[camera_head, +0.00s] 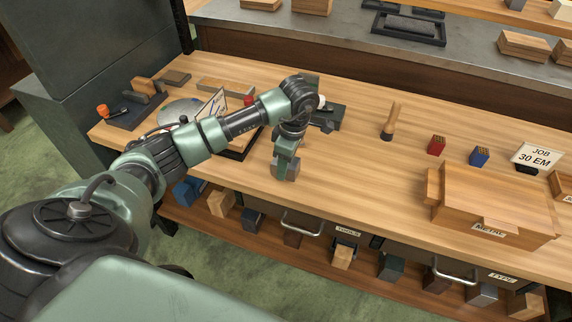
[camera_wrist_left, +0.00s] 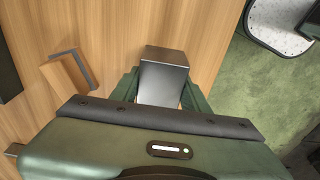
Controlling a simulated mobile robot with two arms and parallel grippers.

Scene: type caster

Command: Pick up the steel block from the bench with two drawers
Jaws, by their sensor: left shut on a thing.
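The steel block (camera_wrist_left: 165,72) is a smooth grey block between the green fingers of my left gripper (camera_wrist_left: 165,98) in the left wrist view. In the head view my left gripper (camera_head: 286,166) points down near the front edge of the wooden bench (camera_head: 350,165), shut on the block. The fingers hide much of the block there, and I cannot tell whether it touches the bench top. The bench has two drawers, labelled TOOLS (camera_head: 345,231) and TYPE (camera_head: 503,277). My right gripper is not in view.
A wooden METAL box (camera_head: 495,205), a red block (camera_head: 437,145), a blue block (camera_head: 479,156) and a wooden-handled tool (camera_head: 390,122) stand to the right. Several blocks line the lower shelf (camera_head: 270,245). Bench space right of my gripper is clear.

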